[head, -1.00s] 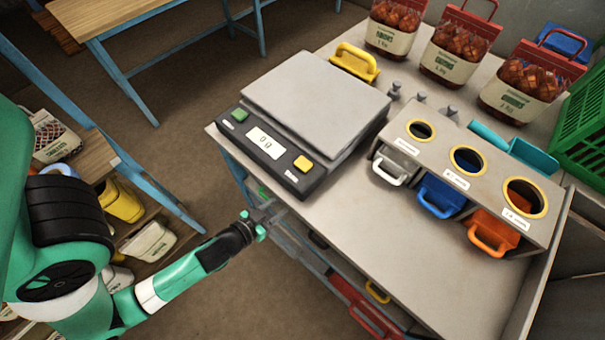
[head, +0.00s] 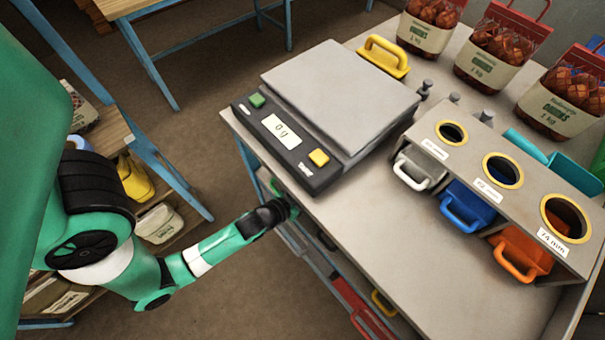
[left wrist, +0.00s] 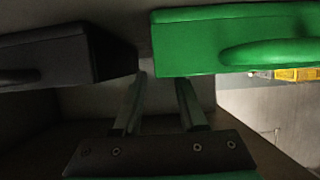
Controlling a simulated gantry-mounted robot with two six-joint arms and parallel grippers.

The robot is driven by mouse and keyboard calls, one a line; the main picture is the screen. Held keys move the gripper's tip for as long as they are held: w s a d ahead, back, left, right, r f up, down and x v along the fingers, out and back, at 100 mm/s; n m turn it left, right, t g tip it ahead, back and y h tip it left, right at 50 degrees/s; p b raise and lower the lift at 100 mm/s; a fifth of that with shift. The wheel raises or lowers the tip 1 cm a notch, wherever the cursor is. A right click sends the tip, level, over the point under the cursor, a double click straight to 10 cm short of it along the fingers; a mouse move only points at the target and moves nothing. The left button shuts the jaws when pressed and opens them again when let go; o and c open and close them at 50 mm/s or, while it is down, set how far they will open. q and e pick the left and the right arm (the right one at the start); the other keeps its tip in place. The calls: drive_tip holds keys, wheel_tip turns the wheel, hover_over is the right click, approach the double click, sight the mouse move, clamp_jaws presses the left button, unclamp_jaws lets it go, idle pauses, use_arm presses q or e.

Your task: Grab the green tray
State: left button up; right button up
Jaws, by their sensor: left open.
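The green tray (left wrist: 235,40) shows large in the upper right of the left wrist view, with a rounded handle on its front. A small green part (head: 277,187) shows under the bench edge in the head view. My left gripper (left wrist: 161,82) is open, its two fingers pointing at the gap between the green tray and a dark tray (left wrist: 65,58). The right finger's tip is close to the green tray's lower left edge; I cannot tell whether they touch. In the head view my left gripper (head: 287,207) is at the bench's left side, fingertips hidden. My right gripper is not in view.
The bench top (head: 400,235) overhangs the lower shelf. A red tray (head: 360,305) and a yellow handle (head: 383,303) show lower down. A scale (head: 325,115) and a sizing stand (head: 500,190) with bins stand on top.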

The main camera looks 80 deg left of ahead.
use_arm(q)
drive_tip(key=b+x, duration=0.1)
drive_tip(key=x, duration=0.3)
drive_tip(key=shift+s+f, duration=0.1)
drive_tip(key=shift+s, duration=0.05)
clamp_jaws()
idle(1.1)
